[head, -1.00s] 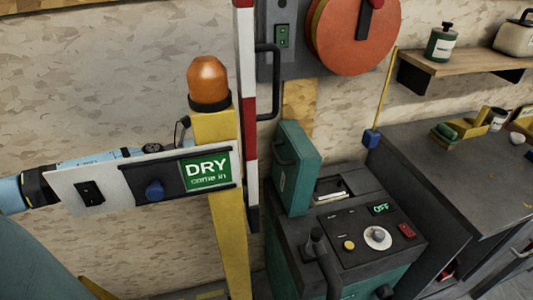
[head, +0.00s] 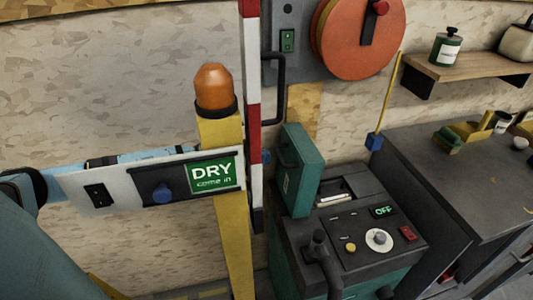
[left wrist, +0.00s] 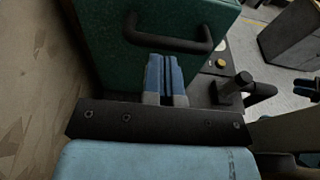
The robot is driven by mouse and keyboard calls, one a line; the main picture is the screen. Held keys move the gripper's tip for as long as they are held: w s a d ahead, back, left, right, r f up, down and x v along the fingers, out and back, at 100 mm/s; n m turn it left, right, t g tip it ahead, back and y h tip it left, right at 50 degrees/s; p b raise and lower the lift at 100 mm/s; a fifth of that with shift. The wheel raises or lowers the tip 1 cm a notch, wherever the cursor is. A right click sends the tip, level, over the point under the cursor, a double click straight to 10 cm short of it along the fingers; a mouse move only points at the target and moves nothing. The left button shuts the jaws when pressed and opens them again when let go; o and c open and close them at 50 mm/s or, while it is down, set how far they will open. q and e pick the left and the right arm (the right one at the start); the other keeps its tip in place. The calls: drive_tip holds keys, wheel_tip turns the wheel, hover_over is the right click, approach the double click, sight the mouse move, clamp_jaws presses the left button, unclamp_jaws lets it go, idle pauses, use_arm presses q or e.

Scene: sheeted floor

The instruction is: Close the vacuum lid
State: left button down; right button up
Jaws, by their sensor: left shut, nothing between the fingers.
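The vacuum (head: 290,240) is a dark and green box with a control panel reading OFF. Its teal lid (head: 303,172) stands upright, open, at the back left of its top, with a black handle on its left face. An open compartment (head: 345,188) shows beside it. My left gripper (left wrist: 165,75) is shut and empty in the left wrist view, its blue fingers just short of the green lid (left wrist: 120,30), below the handle (left wrist: 168,42); I cannot tell if they touch. In the head view the sign and post mostly hide this gripper.
A yellow post (head: 228,220) with an orange lamp (head: 215,88) and a DRY sign panel (head: 100,195) stands in front of my left arm. A red and white pole (head: 253,80) stands left of the vacuum. A dark workbench (head: 450,180) stands right.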

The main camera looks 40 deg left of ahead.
use_arm(q)
drive_tip(key=shift+w+d, duration=0.35)
drive_tip(key=shift+w, duration=0.1)
drive_tip(key=shift+r, duration=0.15)
